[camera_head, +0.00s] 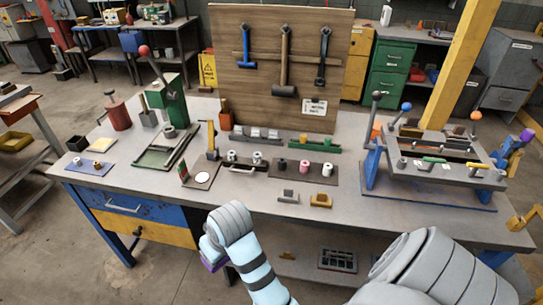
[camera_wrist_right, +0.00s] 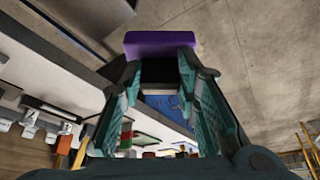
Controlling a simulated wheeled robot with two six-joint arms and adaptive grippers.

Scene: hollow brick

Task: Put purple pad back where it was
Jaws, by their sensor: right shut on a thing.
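The purple pad (camera_wrist_right: 160,42) is a flat-sided purple block held across the fingertips of my right gripper (camera_wrist_right: 160,66) in the right wrist view. In the head view, a small part of the purple pad (camera_head: 211,264) shows beneath the end of my right arm, in front of the workbench's front edge. The wrist housing hides most of my right gripper (camera_head: 213,254) there. The fingers are shut on the pad. My left gripper is not in view.
The workbench (camera_head: 140,190) carries a tool board (camera_head: 262,100), a dark tray with small rollers (camera_head: 305,170), a blue mat with small parts (camera_head: 88,168) and a raised fixture (camera_head: 440,165) at right.

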